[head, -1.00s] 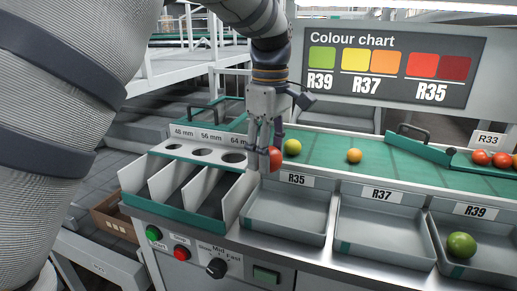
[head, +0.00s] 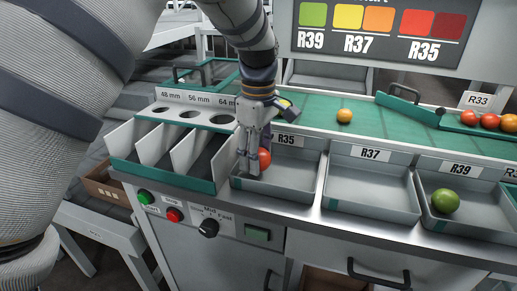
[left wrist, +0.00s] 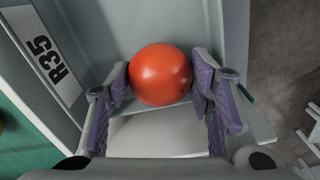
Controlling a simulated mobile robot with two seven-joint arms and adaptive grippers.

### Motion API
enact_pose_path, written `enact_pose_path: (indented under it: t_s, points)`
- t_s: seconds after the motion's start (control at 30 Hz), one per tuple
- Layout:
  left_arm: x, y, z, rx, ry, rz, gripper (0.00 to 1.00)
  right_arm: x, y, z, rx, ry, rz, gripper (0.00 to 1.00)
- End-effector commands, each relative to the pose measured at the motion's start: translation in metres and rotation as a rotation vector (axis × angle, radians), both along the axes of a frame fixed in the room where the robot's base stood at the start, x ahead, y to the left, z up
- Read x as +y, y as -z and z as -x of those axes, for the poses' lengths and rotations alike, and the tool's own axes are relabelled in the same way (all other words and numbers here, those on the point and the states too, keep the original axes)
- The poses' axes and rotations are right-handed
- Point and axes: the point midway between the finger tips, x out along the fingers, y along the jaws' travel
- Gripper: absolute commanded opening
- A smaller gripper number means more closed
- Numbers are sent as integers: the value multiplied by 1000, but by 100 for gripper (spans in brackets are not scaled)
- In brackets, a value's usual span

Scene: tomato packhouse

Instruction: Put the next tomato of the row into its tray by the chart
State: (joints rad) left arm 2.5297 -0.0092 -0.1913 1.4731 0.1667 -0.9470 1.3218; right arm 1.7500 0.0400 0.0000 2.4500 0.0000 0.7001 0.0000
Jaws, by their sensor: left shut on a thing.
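My left gripper (head: 252,168) is shut on a red tomato (head: 264,158) and holds it inside the left part of the R35 tray (head: 298,192). In the left wrist view the tomato (left wrist: 160,75) sits between the two purple finger pads, over the tray floor; I cannot tell whether it touches the floor. The colour chart (head: 381,32) pairs green with R39, yellow and orange with R37, and reds with R35. A yellow-green tomato (head: 285,102) is partly hidden behind the gripper on the green belt, and an orange tomato (head: 344,116) lies to its right. My right gripper is not in view.
The R37 tray (head: 372,201) is empty. The R39 tray (head: 428,218) holds a green tomato (head: 445,201). A sizing rack (head: 160,175) stands left of R35. A green guide bar (head: 408,106) and several red tomatoes by the R33 sign (head: 484,101) are at right.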

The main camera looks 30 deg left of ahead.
Motion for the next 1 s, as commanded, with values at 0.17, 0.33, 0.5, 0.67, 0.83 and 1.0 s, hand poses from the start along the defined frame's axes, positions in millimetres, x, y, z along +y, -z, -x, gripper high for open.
enact_pose_path:
  t_s: [0.17, 0.33, 0.5, 0.67, 0.83, 1.0]
  points:
    - [0, 0, 0, -1, 0, 0, 35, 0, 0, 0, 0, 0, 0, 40]
    - [0, -1, 0, -1, 0, 0, 35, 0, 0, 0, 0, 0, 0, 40]
    - [0, 1, 0, 0, 0, 0, 35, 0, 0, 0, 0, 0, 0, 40]
    - [0, 3, 0, -1, 0, 0, 35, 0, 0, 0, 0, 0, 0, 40]
    - [0, 6, 0, -1, 0, 0, 35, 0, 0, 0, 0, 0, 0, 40]
    - [0, 8, 0, -1, 0, 0, 35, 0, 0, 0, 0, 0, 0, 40]
